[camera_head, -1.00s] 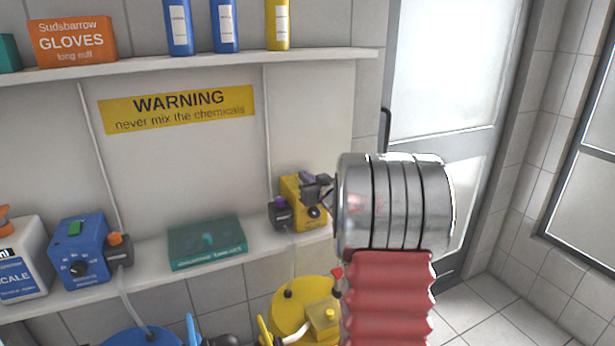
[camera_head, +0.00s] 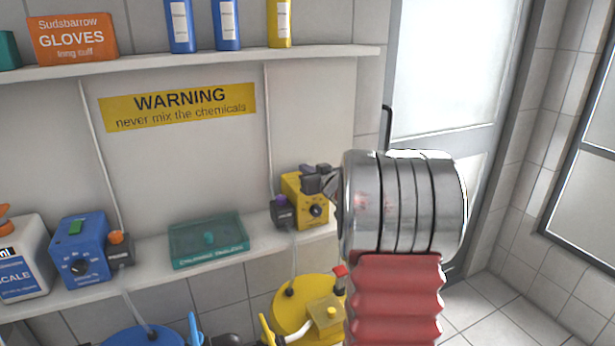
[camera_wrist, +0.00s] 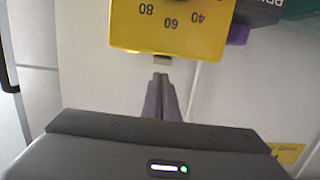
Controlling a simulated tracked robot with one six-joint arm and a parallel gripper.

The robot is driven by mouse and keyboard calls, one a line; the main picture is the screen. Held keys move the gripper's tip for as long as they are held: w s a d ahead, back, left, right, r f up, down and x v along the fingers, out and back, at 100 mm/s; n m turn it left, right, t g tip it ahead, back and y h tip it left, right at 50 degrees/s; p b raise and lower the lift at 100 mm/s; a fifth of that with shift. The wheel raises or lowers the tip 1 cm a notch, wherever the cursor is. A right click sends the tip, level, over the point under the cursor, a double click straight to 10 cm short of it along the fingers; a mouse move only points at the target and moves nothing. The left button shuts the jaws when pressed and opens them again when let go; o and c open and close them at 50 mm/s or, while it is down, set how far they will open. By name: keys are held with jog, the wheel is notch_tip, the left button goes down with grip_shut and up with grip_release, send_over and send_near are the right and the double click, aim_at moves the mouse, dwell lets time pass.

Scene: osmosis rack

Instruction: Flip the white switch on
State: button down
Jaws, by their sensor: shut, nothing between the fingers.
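A yellow dosing box (camera_head: 305,200) with a dark dial stands at the right end of the lower shelf. It fills the top of the wrist view (camera_wrist: 170,38), upside down, with its dial numbers showing. In the head view the switch is hidden by my gripper. My gripper (camera_wrist: 161,77) is shut and empty, its fingertips pointing at the switch with a small gap in the picture. In the head view my gripper (camera_head: 318,178) is at the box's top.
A purple-knobbed dark unit (camera_head: 283,212) adjoins the box. A teal case (camera_head: 208,240) and a blue dosing box (camera_head: 82,252) stand further left on the shelf. A yellow drum (camera_head: 300,300) is below. The upper shelf (camera_head: 200,59) holds bottles.

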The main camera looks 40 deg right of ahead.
jog(key=shift+w+r, duration=0.1)
jog(key=shift+r, duration=0.7)
jog(key=shift+s+r, duration=0.2)
jog(key=shift+r, duration=0.1)
jog(key=r+v, duration=0.2)
jog(key=v, duration=0.7)
